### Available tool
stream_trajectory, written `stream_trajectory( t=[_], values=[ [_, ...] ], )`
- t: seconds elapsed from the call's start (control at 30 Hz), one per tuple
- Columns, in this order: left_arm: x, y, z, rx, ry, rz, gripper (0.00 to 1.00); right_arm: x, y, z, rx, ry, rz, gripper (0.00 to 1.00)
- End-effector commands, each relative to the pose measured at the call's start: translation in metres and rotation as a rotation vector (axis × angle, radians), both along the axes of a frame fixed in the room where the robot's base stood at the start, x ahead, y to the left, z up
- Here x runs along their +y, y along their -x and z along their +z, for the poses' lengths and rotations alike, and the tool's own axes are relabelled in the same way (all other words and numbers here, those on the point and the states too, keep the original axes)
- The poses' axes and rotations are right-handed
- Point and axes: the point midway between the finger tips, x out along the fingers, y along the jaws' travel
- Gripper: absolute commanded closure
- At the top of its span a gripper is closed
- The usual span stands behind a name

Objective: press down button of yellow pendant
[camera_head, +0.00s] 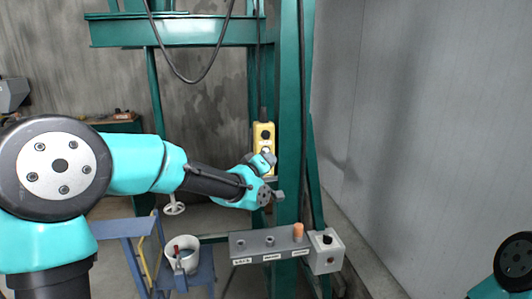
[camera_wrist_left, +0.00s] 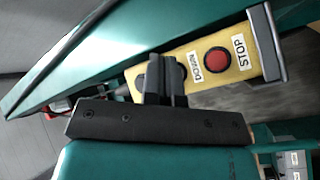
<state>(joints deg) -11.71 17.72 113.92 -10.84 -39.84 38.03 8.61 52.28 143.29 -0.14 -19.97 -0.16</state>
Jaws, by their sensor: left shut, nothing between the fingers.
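The yellow pendant (camera_head: 264,128) hangs upright on a cable in front of the green post in the head view. My left gripper (camera_head: 267,158) is in front of its lower part and hides some of it. In the left wrist view, the pendant (camera_wrist_left: 243,66) shows a red button (camera_wrist_left: 216,60) between the labels STOP and DOWN. My left gripper's fingers (camera_wrist_left: 163,64) are shut and empty, beside the DOWN label, and cover the pendant there. I cannot tell whether the fingertips touch the pendant. My right gripper is out of view.
A grey control box (camera_head: 270,242) with several knobs stands below the pendant. A smaller box (camera_head: 326,252) with a black knob is beside it. A white bucket (camera_head: 182,256) is on a blue stand. A green post (camera_head: 291,80) is close to the pendant.

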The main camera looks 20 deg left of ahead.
Motion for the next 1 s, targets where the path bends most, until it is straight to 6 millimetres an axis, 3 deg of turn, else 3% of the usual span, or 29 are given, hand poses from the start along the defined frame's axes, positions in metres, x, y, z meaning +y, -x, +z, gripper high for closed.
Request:
stream_trajectory(
  t=[0.23,1.0],
  values=[
    [0.0065,-0.0121,-0.0002,0.000,-0.001,0.001,1.00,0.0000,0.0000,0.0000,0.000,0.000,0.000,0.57],
    [0.0064,-0.0123,-0.0003,0.001,0.000,0.000,1.00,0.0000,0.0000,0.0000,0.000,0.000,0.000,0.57]
  ],
)
